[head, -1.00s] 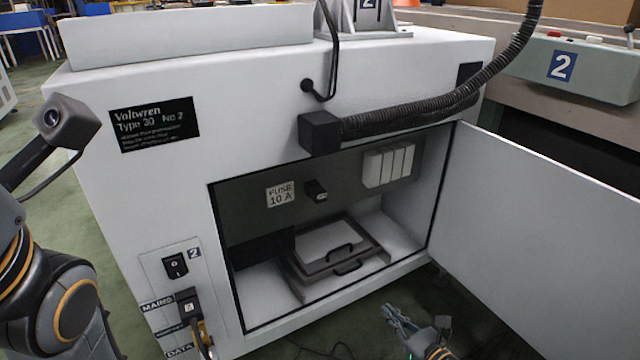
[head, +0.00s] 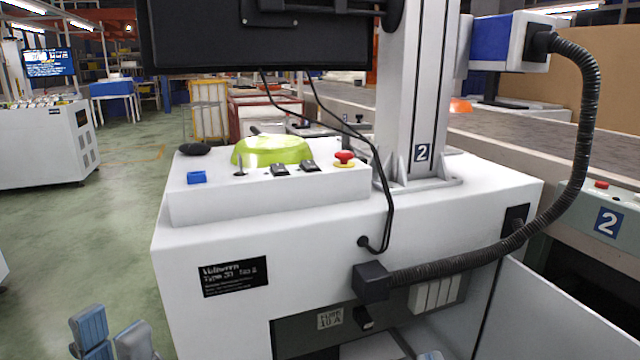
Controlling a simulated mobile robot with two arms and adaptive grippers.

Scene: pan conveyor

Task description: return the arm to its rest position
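My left gripper (head: 111,338) shows at the bottom left of the head view, in front of the white machine. Its two blue-grey fingers stand apart with nothing between them. The rest of the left arm is out of the picture. A small grey tip at the bottom edge (head: 430,356) seems to belong to my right gripper, in front of the open cabinet. The rest of it is cut off, so its fingers cannot be judged.
The white machine (head: 215,320) fills the middle, with a lime-green object (head: 272,150) and red button (head: 344,157) on top. Its open door (head: 560,315) sticks out at right. A black hose (head: 590,120) curves above. Green floor (head: 110,215) is clear at left.

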